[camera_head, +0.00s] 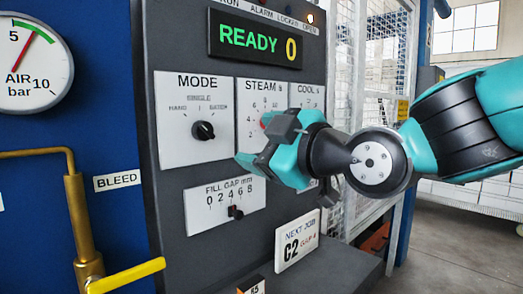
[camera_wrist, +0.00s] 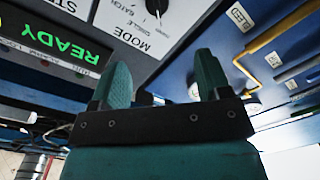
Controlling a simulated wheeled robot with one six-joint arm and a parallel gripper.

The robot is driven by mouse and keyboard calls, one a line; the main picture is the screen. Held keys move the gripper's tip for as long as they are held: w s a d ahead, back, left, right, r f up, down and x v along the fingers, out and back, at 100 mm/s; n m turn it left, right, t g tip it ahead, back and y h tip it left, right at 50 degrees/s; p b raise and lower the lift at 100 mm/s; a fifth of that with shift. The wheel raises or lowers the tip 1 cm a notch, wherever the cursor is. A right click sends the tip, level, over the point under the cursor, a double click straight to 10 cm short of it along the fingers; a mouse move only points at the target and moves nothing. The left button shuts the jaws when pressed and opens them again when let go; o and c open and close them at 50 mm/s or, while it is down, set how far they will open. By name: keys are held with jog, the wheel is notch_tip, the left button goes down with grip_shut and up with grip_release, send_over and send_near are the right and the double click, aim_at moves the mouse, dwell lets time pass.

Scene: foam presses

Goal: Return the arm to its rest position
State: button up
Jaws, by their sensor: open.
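My gripper (camera_head: 262,145) is at the end of my teal and black arm, which reaches in from the right in the head view. It is close in front of the grey control panel (camera_head: 172,220), over the steam dial (camera_head: 250,95), and hides much of it. In the wrist view my gripper (camera_wrist: 163,80) has its two teal fingers apart, with nothing held between them. The mode knob (camera_head: 203,130) is left of the gripper and also shows at the top of the wrist view (camera_wrist: 156,5). I cannot tell whether the gripper touches the panel.
A display (camera_head: 258,40) reads READY 0. The fill gap slider (camera_head: 235,211) is below the gripper, near 6. A card (camera_head: 297,240) reads NEXT JOB C2 GAP 4. A brass pipe with a yellow lever (camera_head: 125,275) stands at left. A mesh guard (camera_head: 380,75) is behind the arm.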

jog(key=shift+s+d, duration=0.2)
jog(key=shift+d, duration=0.15)
jog(key=shift+d, duration=0.15)
jog(key=s+d+f+m+g+h, duration=0.4)
jog(key=s+d+f+m+g, duration=0.1)
jog(key=s+f, duration=0.5)
jog(key=s+d+f+m+g+h, duration=0.3)
jog(key=s+d+f+m+g, duration=0.2)
jog(key=s+f, duration=0.5)
jog(key=d+g, duration=0.2)
jog(key=g, duration=0.1)
jog(key=shift+d+f+m+h, duration=0.3)
jog(key=shift+d+f+h, duration=0.1)
jog(key=shift+s, duration=0.1)
